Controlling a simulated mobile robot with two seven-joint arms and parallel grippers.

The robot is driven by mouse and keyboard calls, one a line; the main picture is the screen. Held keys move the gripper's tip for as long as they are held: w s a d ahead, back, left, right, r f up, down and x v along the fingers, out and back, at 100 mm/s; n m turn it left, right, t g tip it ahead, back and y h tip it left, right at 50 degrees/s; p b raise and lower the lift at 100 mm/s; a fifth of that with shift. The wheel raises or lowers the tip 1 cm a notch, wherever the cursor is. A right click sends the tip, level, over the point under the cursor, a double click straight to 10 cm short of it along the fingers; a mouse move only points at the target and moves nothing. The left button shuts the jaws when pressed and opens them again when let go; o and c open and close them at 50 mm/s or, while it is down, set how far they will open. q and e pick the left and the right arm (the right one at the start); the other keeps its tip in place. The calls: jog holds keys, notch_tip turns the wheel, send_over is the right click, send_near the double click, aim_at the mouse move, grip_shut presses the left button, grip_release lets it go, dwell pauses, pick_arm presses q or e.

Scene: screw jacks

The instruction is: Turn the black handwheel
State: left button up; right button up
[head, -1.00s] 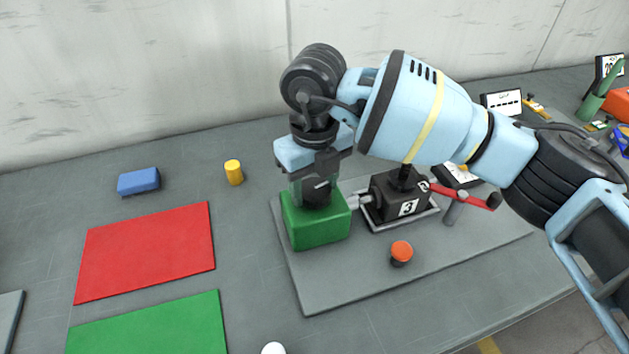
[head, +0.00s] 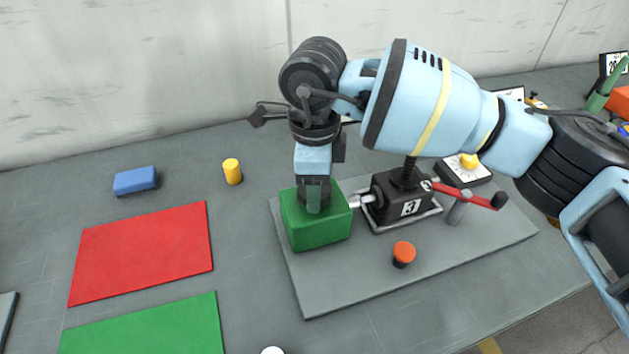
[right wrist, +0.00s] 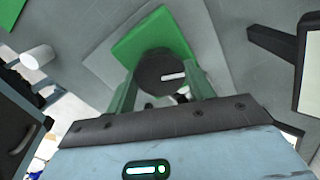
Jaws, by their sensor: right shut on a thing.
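The black handwheel (right wrist: 160,70) is a round disc with a white mark, on top of the green block (head: 318,232). My right gripper (head: 314,203) points straight down over the block, and its two fingers are closed on opposite sides of the wheel; the right wrist view shows them as well (right wrist: 163,88). In the head view the fingers cover most of the wheel. A short shaft (head: 361,200) runs from the block to a black jack housing (head: 402,207) marked 3, with a threaded spindle (head: 408,172). My left gripper is out of view.
A red lever (head: 465,194) with a black knob sticks out right of the jack. An orange button (head: 404,253) stands in front, on the grey plate (head: 350,285).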

jog(key=n+b, duration=0.1)
jog(key=n, duration=0.2)
jog(key=shift+f+n, duration=0.1)
jog(key=shift+n, duration=0.3)
jog(key=n+b, duration=0.1)
jog(key=n, duration=0.2)
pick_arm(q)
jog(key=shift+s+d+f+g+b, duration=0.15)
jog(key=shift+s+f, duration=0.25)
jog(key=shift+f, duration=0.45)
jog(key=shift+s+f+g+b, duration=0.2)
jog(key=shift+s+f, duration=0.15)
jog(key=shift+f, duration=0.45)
pick_arm(e)
jog(key=shift+n, duration=1.6)
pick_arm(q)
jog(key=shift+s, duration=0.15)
pick_arm(e)
jog(key=o, duration=1)
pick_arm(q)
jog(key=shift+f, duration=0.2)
pick_arm(e)
jog(key=shift+r, duration=4)
